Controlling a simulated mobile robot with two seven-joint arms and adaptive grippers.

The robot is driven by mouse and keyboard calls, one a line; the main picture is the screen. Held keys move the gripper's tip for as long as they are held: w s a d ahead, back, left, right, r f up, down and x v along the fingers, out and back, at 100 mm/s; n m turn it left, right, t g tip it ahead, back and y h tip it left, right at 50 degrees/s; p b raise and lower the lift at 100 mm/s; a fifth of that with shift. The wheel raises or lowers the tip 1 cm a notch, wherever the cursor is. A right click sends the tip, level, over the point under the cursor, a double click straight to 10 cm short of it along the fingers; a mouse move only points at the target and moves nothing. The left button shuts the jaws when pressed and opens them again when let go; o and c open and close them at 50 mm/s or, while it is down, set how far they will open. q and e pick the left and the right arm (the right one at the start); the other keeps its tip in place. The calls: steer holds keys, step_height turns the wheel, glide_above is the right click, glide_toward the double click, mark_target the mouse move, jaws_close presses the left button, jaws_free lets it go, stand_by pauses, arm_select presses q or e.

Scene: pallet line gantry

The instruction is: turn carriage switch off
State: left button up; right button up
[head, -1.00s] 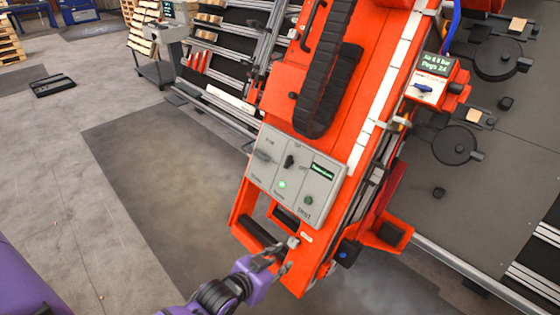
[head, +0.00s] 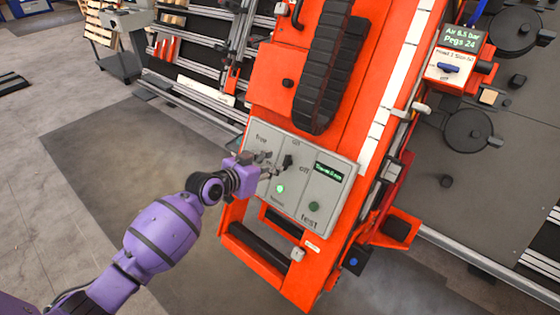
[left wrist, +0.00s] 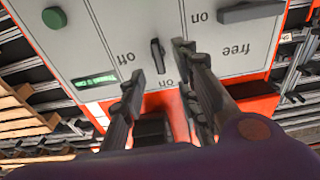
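The grey control panel (head: 335,195) is on the orange carriage. Its small black switch (head: 288,160) has "on" and "off" labels beside it; in the left wrist view the switch (left wrist: 157,52) stands in line with "on", with "off" to one side. My left gripper (head: 271,165) is at the panel, just left of the switch in the head view. In the left wrist view its two fingers (left wrist: 158,62) are apart, with the switch showing between their tips; I cannot tell whether they touch it. My right gripper is not in view.
The panel also has a lit green lamp (head: 280,189), a small display (head: 329,173), a green test button (head: 314,206) and a black handle (left wrist: 251,12) near "free". A black cable chain (head: 328,75) runs above. A red-and-white box with a blue lever (head: 448,68) stands right.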

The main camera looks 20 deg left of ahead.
mark_target(284, 163)
arm_select(q)
steer(key=b+x, duration=0.1)
steer(key=x, duration=0.5)
steer(key=shift+w+d+f, duration=0.25)
steer(key=shift+w, duration=0.05)
jaws_close()
